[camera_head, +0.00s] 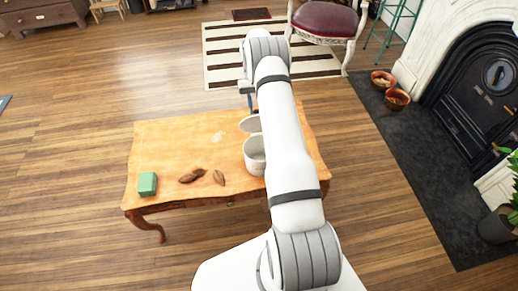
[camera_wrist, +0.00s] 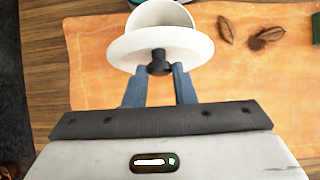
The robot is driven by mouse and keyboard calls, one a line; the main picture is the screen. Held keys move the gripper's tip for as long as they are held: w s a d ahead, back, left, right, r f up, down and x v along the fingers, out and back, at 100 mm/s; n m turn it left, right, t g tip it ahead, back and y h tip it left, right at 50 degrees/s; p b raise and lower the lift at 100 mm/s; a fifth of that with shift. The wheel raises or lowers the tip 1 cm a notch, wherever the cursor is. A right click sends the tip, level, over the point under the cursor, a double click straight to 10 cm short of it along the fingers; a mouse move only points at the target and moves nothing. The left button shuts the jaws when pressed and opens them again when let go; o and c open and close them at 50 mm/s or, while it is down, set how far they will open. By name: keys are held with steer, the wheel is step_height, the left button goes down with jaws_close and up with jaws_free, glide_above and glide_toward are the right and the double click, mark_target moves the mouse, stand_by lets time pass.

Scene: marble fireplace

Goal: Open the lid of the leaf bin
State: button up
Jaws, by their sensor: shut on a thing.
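The white leaf bin (camera_head: 254,158) stands on the wooden table, partly hidden behind my arm. Its round white lid (camera_head: 249,124) is tilted up at the far side of the rim, and part of the bin's opening shows. In the wrist view the lid (camera_wrist: 117,50) lies between my gripper and the bin (camera_wrist: 158,14). My gripper (camera_wrist: 159,72) has its blue fingers shut on the lid's dark knob (camera_wrist: 159,66). In the head view only a little of the gripper (camera_head: 249,101) shows beyond the lid.
The table (camera_head: 165,145) also bears brown dried leaves (camera_head: 192,176) and a green block (camera_head: 147,183), left of the bin. A red-seated chair (camera_head: 325,20) stands beyond the table. Two bowls (camera_head: 397,98) sit by the fireplace at right. The table's far left is clear.

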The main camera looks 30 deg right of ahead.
steer(key=shift+w, duration=0.2)
steer(key=shift+w+d+f+g+b, duration=0.1)
steer(key=shift+w+d+g+b, duration=0.15)
steer(key=shift+w+b, duration=0.35)
steer(key=shift+w+d+g+b, duration=0.1)
steer(key=shift+w+g+b, duration=0.25)
steer(key=shift+w+b, duration=0.15)
steer(key=o, duration=0.6)
steer(key=shift+s, duration=0.1)
step_height(320, 180, up, 6)
steer(key=s+p, duration=0.2)
steer(key=p, duration=0.1)
steer(key=shift+a+p, duration=0.3)
steer(key=shift+p, duration=0.1)
